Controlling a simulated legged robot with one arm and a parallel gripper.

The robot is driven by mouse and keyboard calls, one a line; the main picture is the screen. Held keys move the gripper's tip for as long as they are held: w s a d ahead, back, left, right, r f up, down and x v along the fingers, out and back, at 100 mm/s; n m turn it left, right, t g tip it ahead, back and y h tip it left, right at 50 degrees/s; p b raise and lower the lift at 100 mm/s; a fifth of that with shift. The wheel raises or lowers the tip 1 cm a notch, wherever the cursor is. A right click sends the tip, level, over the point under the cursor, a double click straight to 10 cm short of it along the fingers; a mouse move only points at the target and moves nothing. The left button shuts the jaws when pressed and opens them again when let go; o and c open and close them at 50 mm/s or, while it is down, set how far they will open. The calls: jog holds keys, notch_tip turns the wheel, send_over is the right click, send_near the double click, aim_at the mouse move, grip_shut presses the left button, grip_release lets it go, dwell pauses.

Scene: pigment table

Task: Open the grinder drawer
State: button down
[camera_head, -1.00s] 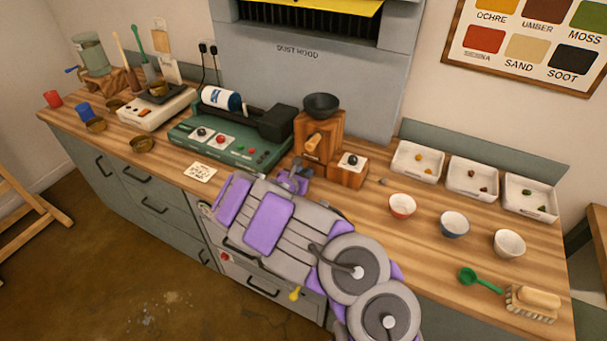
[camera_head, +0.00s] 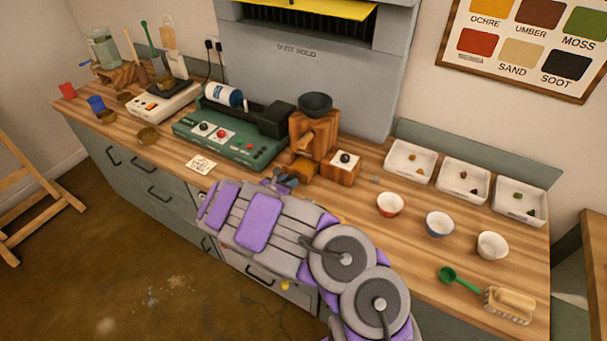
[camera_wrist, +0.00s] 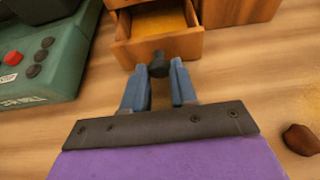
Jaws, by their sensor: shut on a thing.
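The wooden grinder (camera_head: 316,130) with a dark bowl on top stands on the counter in front of the dust hood. Its drawer (camera_head: 303,166) is pulled out toward me. In the wrist view the drawer (camera_wrist: 132,52) is open, and its interior shows a yellow-lit floor with no clear contents. My gripper (camera_wrist: 159,72) is shut on the dark drawer knob (camera_wrist: 159,66) at the drawer's front. In the head view my gripper (camera_head: 285,180) is at the drawer front, partly hidden by my arm.
A green machine (camera_head: 230,135) stands left of the grinder, and a wooden switch box (camera_head: 341,168) stands close on its right. Bowls, including a red-rimmed one (camera_head: 390,204), and white trays (camera_head: 410,161) are farther right. A brown lump (camera_wrist: 301,139) lies at right in the wrist view.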

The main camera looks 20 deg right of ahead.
jog(key=shift+s+a, duration=0.2)
jog(key=shift+a, duration=0.1)
jog(key=shift+s+a+r, duration=0.1)
jog(key=shift+a, duration=0.45)
jog(key=c, duration=1.1)
grip_release()
jog(key=shift+o, duration=0.8)
jog(key=shift+d, duration=0.2)
jog(key=shift+o, duration=0.2)
jog(key=shift+d, duration=0.4)
jog(key=p+v, duration=0.3)
jog(key=v, duration=1.4)
jog(key=shift+a, duration=0.3)
